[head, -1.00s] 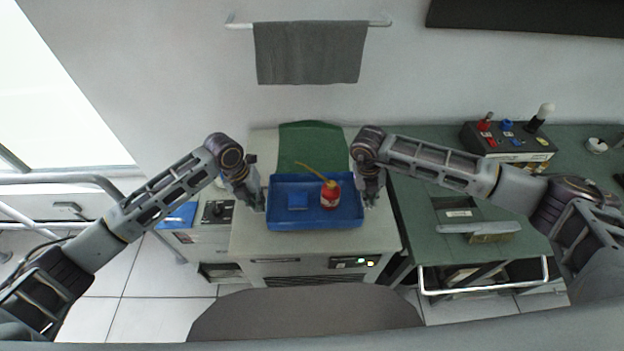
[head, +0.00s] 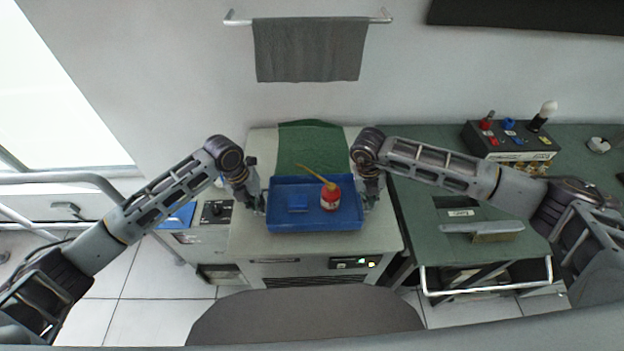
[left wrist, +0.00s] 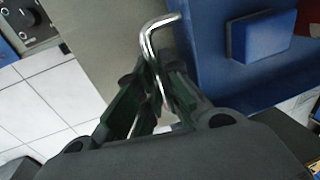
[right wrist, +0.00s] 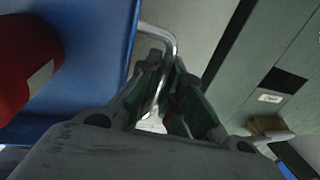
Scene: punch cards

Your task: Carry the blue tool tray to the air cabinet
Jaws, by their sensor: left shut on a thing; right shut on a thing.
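The blue tool tray (head: 315,223) is over the light cabinet top (head: 385,237) in the middle of the head view. It looks level and holds a red oil can (head: 330,198) with a yellow spout and a small blue block (head: 298,203). My left gripper (head: 259,206) is at the tray's left side, shut on a metal handle (left wrist: 150,45) in the left wrist view. My right gripper (head: 371,200) is at the right side, shut on the other metal handle (right wrist: 160,35) in the right wrist view. I cannot tell whether the tray touches the cabinet top.
A green cloth (head: 313,140) lies behind the tray. A grey towel (head: 310,50) hangs on a wall rail. A green bench (head: 415,195) on the right bears a control box (head: 508,143). A rounded grey shape (head: 305,318) is in front of the cabinet.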

